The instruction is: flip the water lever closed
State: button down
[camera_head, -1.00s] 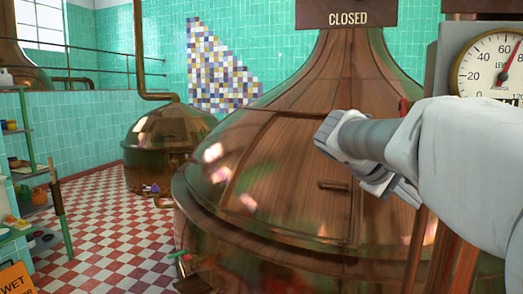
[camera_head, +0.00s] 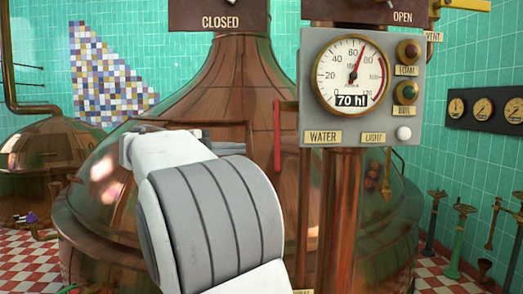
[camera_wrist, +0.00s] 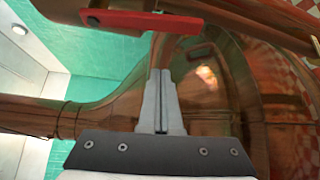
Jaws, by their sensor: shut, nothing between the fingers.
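The red water lever (camera_head: 277,135) hangs down at the left edge of the grey gauge panel (camera_head: 310,118), near the WATER label (camera_head: 323,137). In the wrist view a red bar (camera_wrist: 128,20), apparently this lever, crosses the top left, beyond my fingertips. My gripper (camera_wrist: 160,75) is shut and empty there, its fingers together and apart from the bar in the picture. The gap in depth between fingers and lever is unclear.
A large copper kettle (camera_head: 205,95) stands behind my arm. A copper post (camera_head: 343,210) carries the panel, whose gauge (camera_head: 350,72) reads 70 hl. A CLOSED sign (camera_head: 220,22) hangs upper left, an OPEN sign (camera_head: 402,17) upper right.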

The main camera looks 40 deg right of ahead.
aim_at(277, 135)
jog(key=w+d+f, duration=0.1)
jog(key=d, duration=0.9)
jog(key=s, duration=0.1)
jog(key=s+a, duration=0.1)
jog(key=s+a+b, duration=0.1)
jog(key=shift+s+a+r, duration=0.1)
jog(key=shift+r, duration=0.15)
